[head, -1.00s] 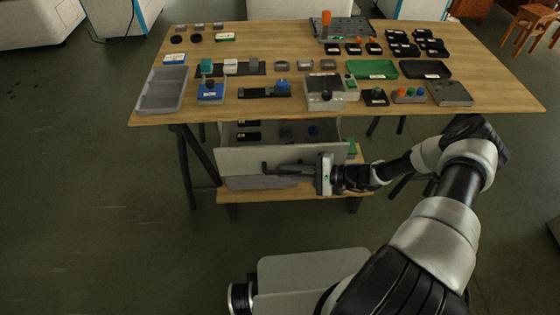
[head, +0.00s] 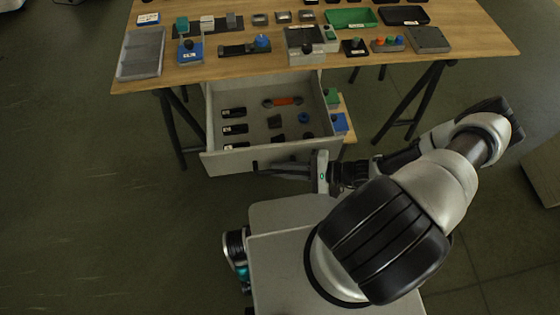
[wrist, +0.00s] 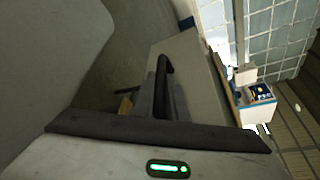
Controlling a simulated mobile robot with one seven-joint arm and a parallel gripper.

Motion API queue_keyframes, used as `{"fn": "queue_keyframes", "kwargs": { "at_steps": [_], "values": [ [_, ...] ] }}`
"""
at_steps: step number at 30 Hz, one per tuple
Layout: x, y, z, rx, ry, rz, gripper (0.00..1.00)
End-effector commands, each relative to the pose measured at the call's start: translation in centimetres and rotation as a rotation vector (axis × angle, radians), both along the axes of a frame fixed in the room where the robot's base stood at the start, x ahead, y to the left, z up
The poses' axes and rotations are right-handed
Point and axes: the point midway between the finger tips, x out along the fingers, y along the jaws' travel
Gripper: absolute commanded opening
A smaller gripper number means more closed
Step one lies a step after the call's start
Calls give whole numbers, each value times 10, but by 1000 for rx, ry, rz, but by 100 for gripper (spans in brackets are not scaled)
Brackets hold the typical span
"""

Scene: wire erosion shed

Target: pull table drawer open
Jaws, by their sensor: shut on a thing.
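The table drawer (head: 222,161) hangs below the front of the wooden table (head: 135,83) and stands well open, its inside showing from above in the head view. Its pale front panel also shows in the wrist view (wrist: 196,84). My gripper (head: 272,169) is at the outer face of that front, right of its middle, and is shut on the drawer handle. Inside the drawer lie several black pieces (head: 234,129), an orange-and-grey item (head: 283,101) and a blue ring (head: 304,118).
The tabletop carries a grey tray (head: 142,55), a green tray (head: 350,18) and several small devices. Green and blue blocks (head: 339,122) sit on a low shelf right of the drawer. Dark trestle legs (head: 425,100) stand at both sides. The floor to the left is clear.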

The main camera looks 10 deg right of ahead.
Motion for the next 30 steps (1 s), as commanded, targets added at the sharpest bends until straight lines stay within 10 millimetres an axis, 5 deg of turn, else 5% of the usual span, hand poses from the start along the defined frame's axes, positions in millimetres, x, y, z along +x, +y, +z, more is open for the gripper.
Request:
{"fn": "queue_keyframes", "kwargs": {
  "at_steps": [10,11,14,30],
  "values": [
    [0,-2,-1,-4,-1,-2,0],
    [0,-2,0,-4,-1,-2,17],
    [0,-2,0,-3,0,-2,31],
    [-2,-7,1,-1,-1,-1,31]
  ]
}}
